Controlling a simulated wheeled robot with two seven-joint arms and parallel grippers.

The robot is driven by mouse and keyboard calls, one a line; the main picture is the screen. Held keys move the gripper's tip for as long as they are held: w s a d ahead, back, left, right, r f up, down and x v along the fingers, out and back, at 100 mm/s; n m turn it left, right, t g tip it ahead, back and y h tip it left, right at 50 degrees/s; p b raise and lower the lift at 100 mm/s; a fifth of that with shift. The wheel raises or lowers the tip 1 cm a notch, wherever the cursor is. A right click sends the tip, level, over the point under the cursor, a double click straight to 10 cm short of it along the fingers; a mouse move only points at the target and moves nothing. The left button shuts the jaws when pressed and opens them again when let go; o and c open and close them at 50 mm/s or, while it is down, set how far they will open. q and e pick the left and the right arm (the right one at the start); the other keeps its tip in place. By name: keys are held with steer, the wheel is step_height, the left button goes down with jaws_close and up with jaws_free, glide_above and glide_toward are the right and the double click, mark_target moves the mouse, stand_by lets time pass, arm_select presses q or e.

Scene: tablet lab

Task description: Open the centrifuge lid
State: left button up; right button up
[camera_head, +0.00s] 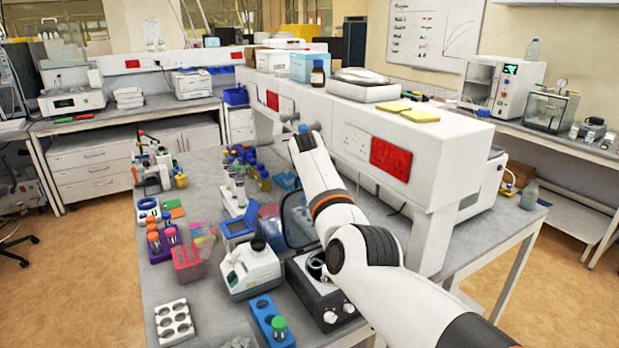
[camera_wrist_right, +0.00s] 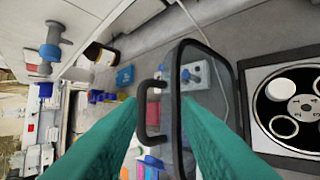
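The centrifuge (camera_head: 322,308) is a dark box on the bench with a round chamber in its top, partly hidden by my right arm. Its dark-framed, see-through lid (camera_head: 287,222) stands raised, roughly upright, behind the chamber. In the right wrist view the lid (camera_wrist_right: 176,62) shows edge-on with its black handle (camera_wrist_right: 142,112), and the open rotor (camera_wrist_right: 296,104) is exposed at right. My right gripper (camera_wrist_right: 160,106) has its teal fingers apart, with the handle showing in the gap; I cannot tell whether they touch the lid. The head view does not show that gripper. My left gripper is in no view.
A white instrument (camera_head: 250,268) and a blue tube rack (camera_head: 270,320) stand close left of the centrifuge. A white shelf unit (camera_head: 440,150) rises behind my right arm. A white rack with holes (camera_head: 174,322) lies at the bench's front left.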

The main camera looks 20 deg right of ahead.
stand_by(0.3)
steer(key=b+v, duration=0.5)
steer(key=v, duration=0.7)
steer(key=shift+b, duration=0.35)
steer(key=shift+c, duration=0.5)
